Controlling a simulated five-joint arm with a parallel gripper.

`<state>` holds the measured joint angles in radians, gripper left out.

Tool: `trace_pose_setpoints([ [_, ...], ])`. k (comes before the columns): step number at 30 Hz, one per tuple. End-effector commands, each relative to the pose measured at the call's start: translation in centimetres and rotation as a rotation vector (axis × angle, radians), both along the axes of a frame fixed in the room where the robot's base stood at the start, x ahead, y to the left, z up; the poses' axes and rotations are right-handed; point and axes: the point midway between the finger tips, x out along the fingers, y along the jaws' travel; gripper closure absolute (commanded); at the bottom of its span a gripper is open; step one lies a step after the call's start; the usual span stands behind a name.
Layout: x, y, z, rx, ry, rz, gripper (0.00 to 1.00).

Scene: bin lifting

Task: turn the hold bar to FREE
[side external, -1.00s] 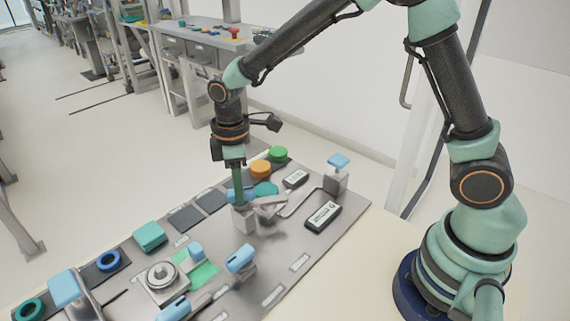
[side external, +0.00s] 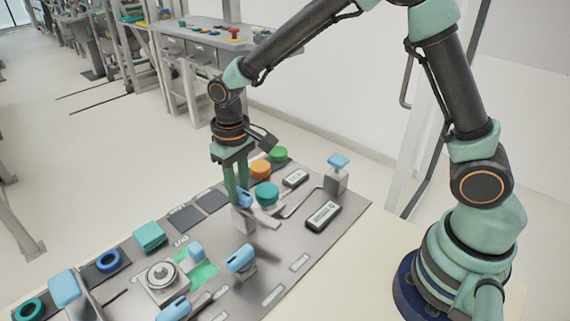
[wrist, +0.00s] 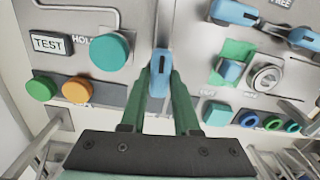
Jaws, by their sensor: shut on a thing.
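My gripper (side external: 238,198) points straight down and is shut on the light blue grip of the hold bar (side external: 246,197). In the wrist view my green fingers (wrist: 160,82) lie on both sides of this blue grip (wrist: 161,66). The bar's grey metal arm (side external: 264,219) reaches toward the lower right in the side view. A HOLD label (wrist: 84,40) is left of the grip in the wrist view, partly covered by a teal button (wrist: 109,51). A FREE label (wrist: 281,3) is cut off at the top right edge.
The teal button (side external: 265,194), an orange button (side external: 261,169) and a green button (side external: 278,154) stand close to my gripper. Other blue-handled levers (side external: 240,259) and a round dial (side external: 162,276) are toward the front left. A blue-topped post (side external: 338,162) is at the right.

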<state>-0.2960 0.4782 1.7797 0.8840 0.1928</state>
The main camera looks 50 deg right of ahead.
Motion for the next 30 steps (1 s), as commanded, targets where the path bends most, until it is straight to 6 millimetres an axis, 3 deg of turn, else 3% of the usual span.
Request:
trace_pose_setpoints([
  [9,0.0,0.03,0.17,0.0,0.0,-0.103,1.0],
  [24,0.01,0.03,0.17,0.0,0.0,-0.121,1.0],
  [25,0.01,0.03,0.17,0.0,0.0,-0.121,0.63],
  [27,0.01,0.02,0.14,0.0,0.0,-0.121,0.4],
  [30,0.01,0.02,0.1,0.0,0.0,-0.12,0.4],
])
